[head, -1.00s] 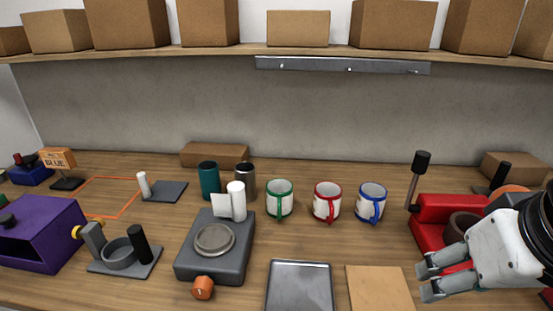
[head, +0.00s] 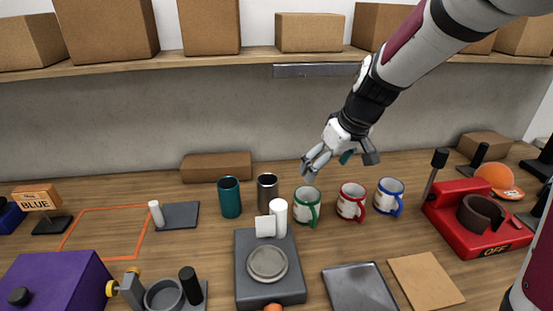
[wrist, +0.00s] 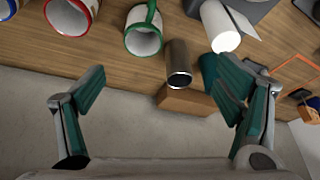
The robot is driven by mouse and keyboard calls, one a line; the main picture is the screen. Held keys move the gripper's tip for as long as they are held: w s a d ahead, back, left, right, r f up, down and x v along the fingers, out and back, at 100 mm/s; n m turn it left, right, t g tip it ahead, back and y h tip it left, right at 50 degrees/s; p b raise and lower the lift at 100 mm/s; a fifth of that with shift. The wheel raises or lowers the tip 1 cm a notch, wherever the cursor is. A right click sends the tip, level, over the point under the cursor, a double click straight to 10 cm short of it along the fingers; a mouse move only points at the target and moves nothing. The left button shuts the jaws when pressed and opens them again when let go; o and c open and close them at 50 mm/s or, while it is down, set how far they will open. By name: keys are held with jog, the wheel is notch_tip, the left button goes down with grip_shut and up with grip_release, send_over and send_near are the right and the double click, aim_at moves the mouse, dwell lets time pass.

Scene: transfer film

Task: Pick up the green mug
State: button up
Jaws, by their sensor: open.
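The green mug (head: 307,207) is white with a green rim and green handle. It stands upright on the wooden table, left of the red mug (head: 351,203) and the blue mug (head: 389,197). My gripper (head: 338,160) is open and empty, in the air above and behind the green and red mugs. In the wrist view the green mug (wrist: 144,40) shows at the top, beyond the fingers and left of centre. A metal tumbler (wrist: 178,62) lies between the spread fingers in that picture. No finger touches the green mug.
A teal tumbler (head: 229,197) and the metal tumbler stand left of the green mug. A grey scale-like device (head: 270,285) with a white cylinder (head: 278,217) is in front of it. A red machine (head: 478,228) stands at right. The shelf (head: 230,61) runs above the back wall.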

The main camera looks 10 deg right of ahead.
jog(key=w+d+f+p, duration=0.1)
jog(key=w+d+f, duration=0.1)
jog(key=w+f, duration=0.25)
jog(key=p, duration=0.2)
send_near(310, 197)
jog(key=shift+n, duration=0.4)
jog(key=a+f, duration=0.1)
jog(key=f, duration=0.1)
jog(key=a+f, duration=0.2)
jog(key=f, duration=0.1)
jog(key=shift+f, duration=0.35)
jog(key=c, duration=2)
